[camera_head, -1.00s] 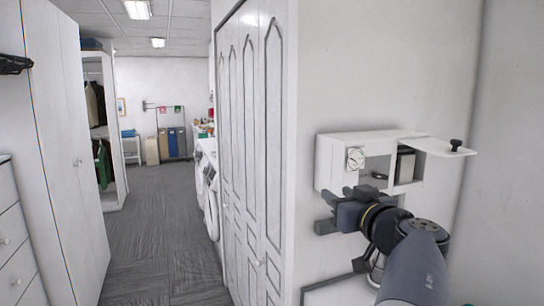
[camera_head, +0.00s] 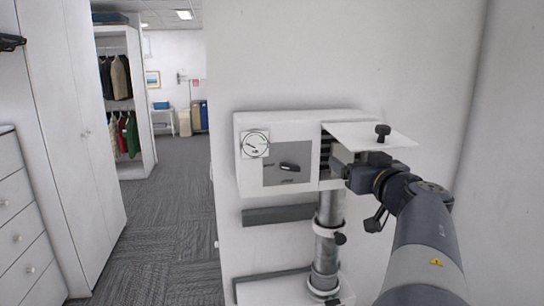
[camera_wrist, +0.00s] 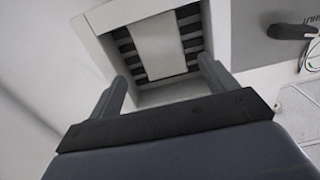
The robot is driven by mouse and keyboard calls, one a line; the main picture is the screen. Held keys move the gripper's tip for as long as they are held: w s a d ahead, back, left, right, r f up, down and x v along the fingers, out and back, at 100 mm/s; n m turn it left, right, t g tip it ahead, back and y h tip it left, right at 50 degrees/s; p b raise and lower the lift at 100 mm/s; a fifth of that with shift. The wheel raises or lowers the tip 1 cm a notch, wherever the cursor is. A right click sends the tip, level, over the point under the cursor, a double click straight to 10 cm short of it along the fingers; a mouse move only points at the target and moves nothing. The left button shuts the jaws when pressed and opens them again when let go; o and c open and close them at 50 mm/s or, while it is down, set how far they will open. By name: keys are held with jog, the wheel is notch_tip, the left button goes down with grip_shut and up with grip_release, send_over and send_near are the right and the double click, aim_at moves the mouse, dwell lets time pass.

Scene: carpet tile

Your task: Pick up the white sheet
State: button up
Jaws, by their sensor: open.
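A white flat rectangular piece, which looks like the white sheet (camera_wrist: 156,48), stands in the open compartment of a white wall box (camera_head: 243,170), in front of dark slats. My gripper (camera_wrist: 163,76) is open, with its two fingers apart at the compartment mouth, one toward each side of the sheet. I see no contact with the sheet. In the head view my gripper (camera_head: 343,173) is at the right end of the box, under the raised flap (camera_head: 365,133), and partly hides the opening.
The flap has a black knob (camera_head: 383,132) and sticks out above my gripper. The box front carries a dial (camera_head: 255,144) and a black handle (camera_head: 289,167). A metal pipe (camera_head: 327,240) runs down below. Carpeted floor (camera_head: 170,215) is clear at left.

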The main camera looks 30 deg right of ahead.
aim_at(344, 153)
jog(key=shift+x, duration=3.1)
jog(key=shift+a, duration=0.2)
jog(key=shift+c, duration=0.2)
jog(key=c, duration=1)
jog(key=shift+r+p, duration=0.25)
jog(key=shift+p, duration=0.35)
